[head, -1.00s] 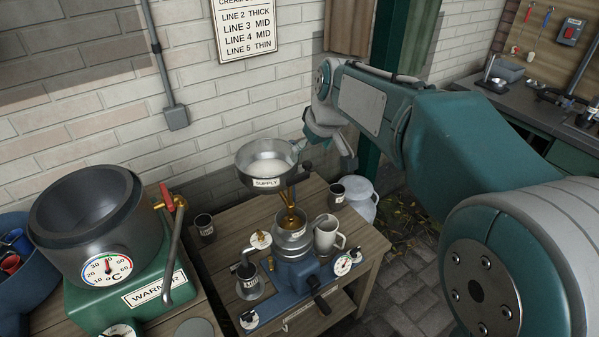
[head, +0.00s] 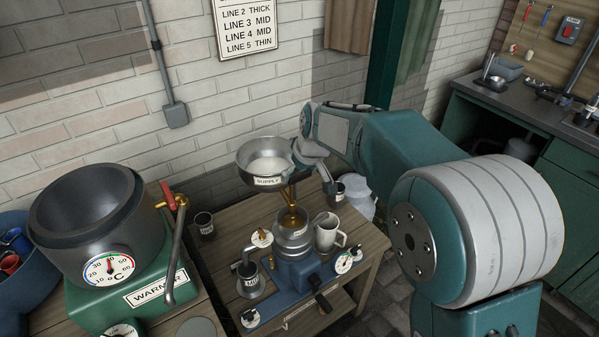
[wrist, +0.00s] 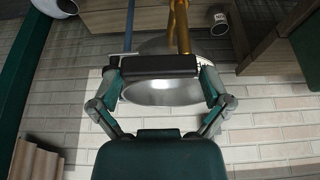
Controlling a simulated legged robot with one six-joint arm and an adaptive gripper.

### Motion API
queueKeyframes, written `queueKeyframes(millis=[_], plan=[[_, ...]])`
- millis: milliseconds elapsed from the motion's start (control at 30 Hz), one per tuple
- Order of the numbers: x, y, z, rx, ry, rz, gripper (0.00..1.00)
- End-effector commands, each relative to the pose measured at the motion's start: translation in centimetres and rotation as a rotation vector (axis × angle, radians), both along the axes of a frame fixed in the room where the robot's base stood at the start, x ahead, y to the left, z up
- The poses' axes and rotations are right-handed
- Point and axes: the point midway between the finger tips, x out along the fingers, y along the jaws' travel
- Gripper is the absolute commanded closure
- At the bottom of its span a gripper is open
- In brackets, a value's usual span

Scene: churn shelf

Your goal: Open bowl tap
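The supply bowl (head: 247,172), a grey metal pan labelled SUPPLY with pale liquid, stands above the separator (head: 297,262) on brass spouts (head: 291,218). The bowl tap is below the bowl's right side, largely hidden by my gripper in the head view. My gripper (head: 325,180) points down close to the bowl's right side. In the wrist view my gripper (wrist: 160,72) has its fingers spread, with a dark bar (wrist: 160,66), apparently the tap handle, across the gap between the fingertips. I cannot tell whether the fingers press on it. The bowl (wrist: 160,92) is just behind the bar.
A green warmer (head: 125,285) with a dark pot is at left. The brick wall (head: 220,110) is close behind.

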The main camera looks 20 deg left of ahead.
Motion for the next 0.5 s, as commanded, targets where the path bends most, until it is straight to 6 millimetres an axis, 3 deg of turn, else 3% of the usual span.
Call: queueKeyframes(millis=[33, 67, 100, 500], plan=[[-0.01, 0.0, 0.03, 0.0, 0.0, 0.0, 0.36], [-0.02, -0.03, 0.06, 0.001, -0.001, 0.0, 0.49], [-0.03, -0.07, 0.09, 0.001, -0.001, 0.0, 0.55], [-0.25, -0.31, 0.24, 0.002, 0.0, -0.045, 0.55]])
